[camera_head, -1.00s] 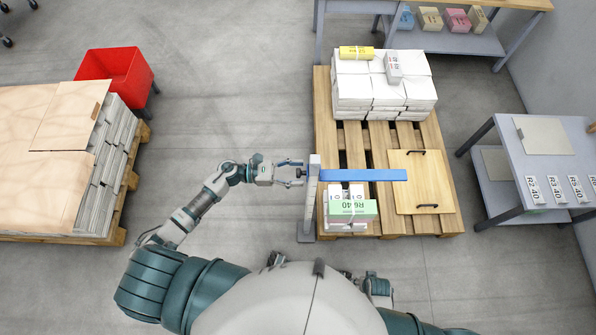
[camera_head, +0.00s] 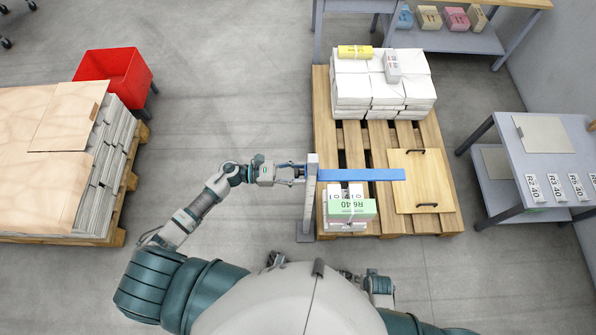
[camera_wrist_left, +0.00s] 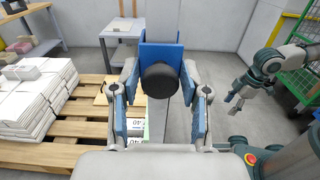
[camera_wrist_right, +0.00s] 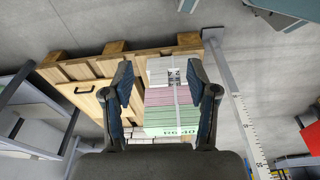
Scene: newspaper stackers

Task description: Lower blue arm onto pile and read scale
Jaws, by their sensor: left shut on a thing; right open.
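The blue arm (camera_head: 361,175) sticks out to the right from the upright grey post (camera_head: 309,195) of the scale. In the right wrist view the post (camera_wrist_right: 237,100) carries dark graduations; I cannot make out a reading. My left gripper (camera_head: 298,172) is shut on the black knob (camera_wrist_left: 157,80) at the blue arm's post end. The pile (camera_head: 347,208), with a green R6/40 label, stands just right of the post. I cannot tell whether the arm touches it. In the right wrist view its pink and green layers (camera_wrist_right: 170,105) show beyond my open, empty right gripper (camera_wrist_right: 160,85).
The pile stands on a wooden pallet (camera_head: 377,150) with white bundles (camera_head: 382,90) at the back and a handled board (camera_head: 420,182) on the right. A side table (camera_head: 545,160) with labelled cards stands right. A red bin (camera_head: 117,77) and loaded pallet are left, with clear floor between.

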